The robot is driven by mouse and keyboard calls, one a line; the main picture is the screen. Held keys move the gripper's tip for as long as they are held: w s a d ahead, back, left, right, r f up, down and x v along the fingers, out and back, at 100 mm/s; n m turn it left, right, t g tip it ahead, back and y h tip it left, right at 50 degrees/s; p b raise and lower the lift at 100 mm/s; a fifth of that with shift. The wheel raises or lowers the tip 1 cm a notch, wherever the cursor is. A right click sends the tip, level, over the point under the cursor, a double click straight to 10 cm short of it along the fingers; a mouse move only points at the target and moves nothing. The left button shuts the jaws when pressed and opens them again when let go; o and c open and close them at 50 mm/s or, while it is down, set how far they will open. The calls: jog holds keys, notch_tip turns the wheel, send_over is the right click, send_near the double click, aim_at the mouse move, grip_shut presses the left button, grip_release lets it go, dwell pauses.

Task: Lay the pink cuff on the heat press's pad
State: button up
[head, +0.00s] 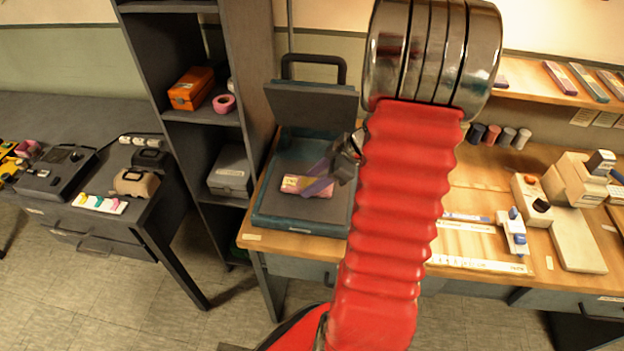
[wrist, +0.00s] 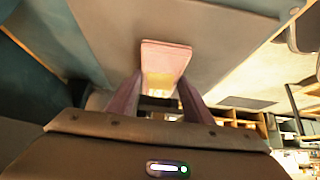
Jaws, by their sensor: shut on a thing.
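The pink cuff (head: 307,186) is a small flat pink strip with a pale yellowish label. My gripper (head: 322,181) is shut on it, and the cuff sticks out past the fingertips in the wrist view (wrist: 165,58). The heat press (head: 265,221) is a teal box on the wooden bench with its dark lid (head: 312,102) raised at the back. The cuff is over the press's grey pad (head: 290,212). I cannot tell whether it touches the pad. My arm covers the right side of the press.
A dark shelf unit to the left holds an orange box (head: 191,88), a pink roll (head: 224,103) and a grey case (head: 230,170). Flat strips (head: 561,78) lie on the wall shelf at right.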

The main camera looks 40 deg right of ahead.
jog(key=shift+w+f, duration=0.1)
jog(key=o, duration=1.1)
jog(key=shift+o, duration=0.2)
jog(key=v, duration=1.2)
jog(key=shift+d, duration=0.1)
